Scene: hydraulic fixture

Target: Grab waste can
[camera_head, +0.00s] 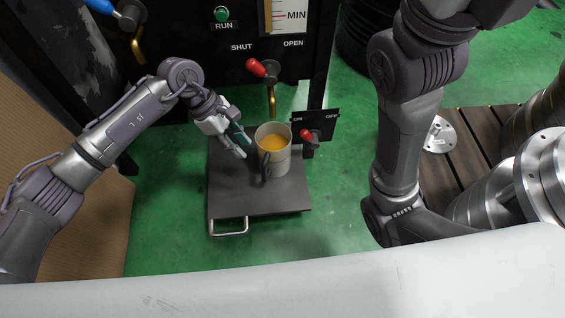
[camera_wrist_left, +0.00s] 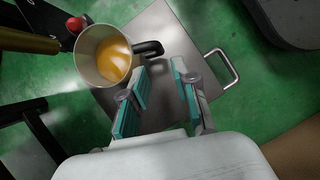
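The waste can (camera_head: 273,158) is a beige cylindrical can with a dark side handle and yellow-orange liquid inside. It stands upright on a grey plate (camera_head: 235,195). In the left wrist view the can (camera_wrist_left: 91,66) is at the upper left, its dark handle pointing right toward my fingers. My left gripper (camera_head: 240,143) is just left of the can in the head view. In the left wrist view the gripper (camera_wrist_left: 158,98) has its teal-padded fingers apart, with nothing between them. The handle is just beyond the fingertips. My right arm is at the right, its gripper out of view.
A brass spout with a red lever (camera_head: 258,69) hangs above the plate from the black panel. An ON/OFF switch plate (camera_head: 315,125) with a red lever stands close to the can's right. Metal drums (camera_head: 500,185) stand on slats at the right. A cardboard sheet (camera_head: 80,210) is at left.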

